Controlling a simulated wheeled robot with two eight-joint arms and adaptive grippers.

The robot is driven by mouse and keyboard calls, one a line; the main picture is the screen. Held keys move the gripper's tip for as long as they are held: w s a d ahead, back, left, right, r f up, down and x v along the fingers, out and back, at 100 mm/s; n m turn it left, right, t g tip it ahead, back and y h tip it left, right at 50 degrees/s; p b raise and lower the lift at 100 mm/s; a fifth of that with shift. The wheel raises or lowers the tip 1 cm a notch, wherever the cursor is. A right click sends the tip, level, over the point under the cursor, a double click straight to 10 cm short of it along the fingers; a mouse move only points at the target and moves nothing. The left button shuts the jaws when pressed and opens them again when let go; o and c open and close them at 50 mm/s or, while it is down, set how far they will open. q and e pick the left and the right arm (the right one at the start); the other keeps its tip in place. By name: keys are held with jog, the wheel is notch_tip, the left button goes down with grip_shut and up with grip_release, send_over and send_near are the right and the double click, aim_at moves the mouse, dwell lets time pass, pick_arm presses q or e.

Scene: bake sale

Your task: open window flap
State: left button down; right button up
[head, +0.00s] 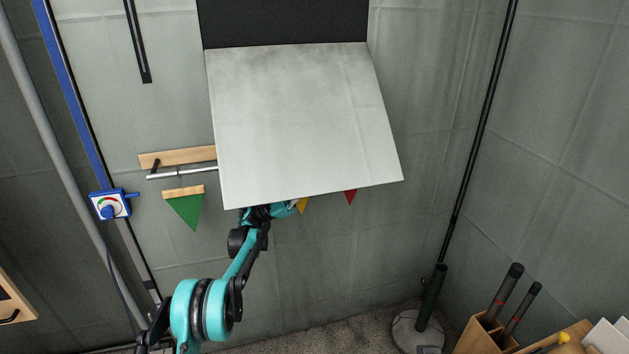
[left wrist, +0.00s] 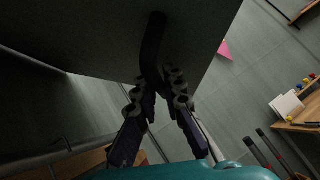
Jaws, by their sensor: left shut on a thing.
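The window flap (head: 305,120) is a pale grey panel that stands out from the tent wall, its lower edge tilted away from it. A dark opening (head: 285,22) shows above its top edge. The flap also fills the top of the left wrist view (left wrist: 100,30). A dark curved handle (left wrist: 152,38) is on the flap. My left gripper (left wrist: 160,82) is shut on this handle. In the head view the flap hides the gripper's fingers, and only my teal arm shows below it. My right gripper is in neither view.
A wooden rail with a metal bar (head: 180,174) and a green pennant (head: 186,209) hang left of the flap. A blue dial box (head: 110,204) is on the left pole. A black pole with a round base (head: 417,332) and a wooden holder (head: 482,337) stand lower right.

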pick_arm(q)
jog(key=shift+d+f, duration=0.1)
jog(key=shift+f, duration=0.05)
jog(key=c, duration=1.6)
grip_release()
jog(key=v, duration=1.2)
